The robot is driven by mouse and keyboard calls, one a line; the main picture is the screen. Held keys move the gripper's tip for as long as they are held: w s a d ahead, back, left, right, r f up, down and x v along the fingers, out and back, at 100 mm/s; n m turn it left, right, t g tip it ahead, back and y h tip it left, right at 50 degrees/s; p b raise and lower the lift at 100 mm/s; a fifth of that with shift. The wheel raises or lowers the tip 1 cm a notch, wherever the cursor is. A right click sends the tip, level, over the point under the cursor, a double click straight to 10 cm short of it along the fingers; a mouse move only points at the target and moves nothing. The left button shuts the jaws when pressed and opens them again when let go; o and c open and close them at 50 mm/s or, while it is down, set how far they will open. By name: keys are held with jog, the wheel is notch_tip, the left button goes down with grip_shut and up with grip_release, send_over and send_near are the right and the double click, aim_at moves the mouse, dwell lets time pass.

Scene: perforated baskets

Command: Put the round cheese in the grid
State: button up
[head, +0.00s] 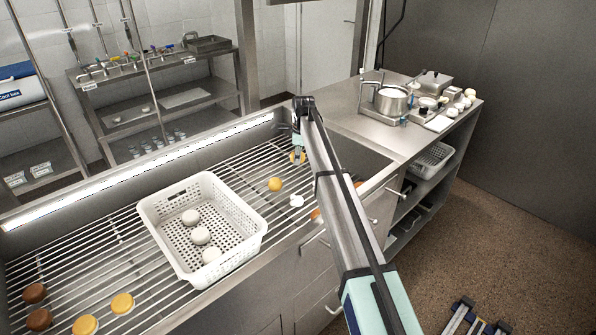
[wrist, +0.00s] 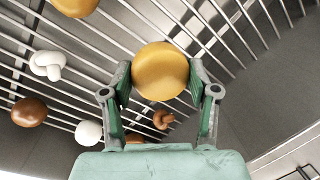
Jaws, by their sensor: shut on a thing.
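My gripper (wrist: 160,78) is shut on a round yellow cheese (wrist: 160,68), with one finger on each side of it. In the head view my gripper (head: 298,150) is at the far right part of the sink, and the held cheese (head: 297,157) is partly hidden by my arm. The cheese is over the metal bar grid (head: 120,245) that spans the sink; I cannot tell whether it touches the bars. A white perforated basket (head: 250,218) stands on the grid, with several pale round pieces inside.
Brown rounds (head: 35,293) and yellow rounds (head: 122,303) lie at front left. A steel counter (head: 350,115) with a pot (head: 391,99) adjoins the sink.

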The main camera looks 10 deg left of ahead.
aim_at(297, 177)
jog(key=shift+f+p, duration=0.35)
jog(key=shift+f, duration=3.6)
jog(key=shift+f, duration=0.15)
jog(key=o, duration=1.2)
jog(key=r, duration=0.4)
jog(key=s+r, duration=0.1)
jog(key=r, duration=0.3)
jog(key=d+r+b, duration=0.1)
jog(key=r, duration=0.3)
jog(key=shift+s+r, duration=0.1)
jog(key=shift+s, duration=0.25)
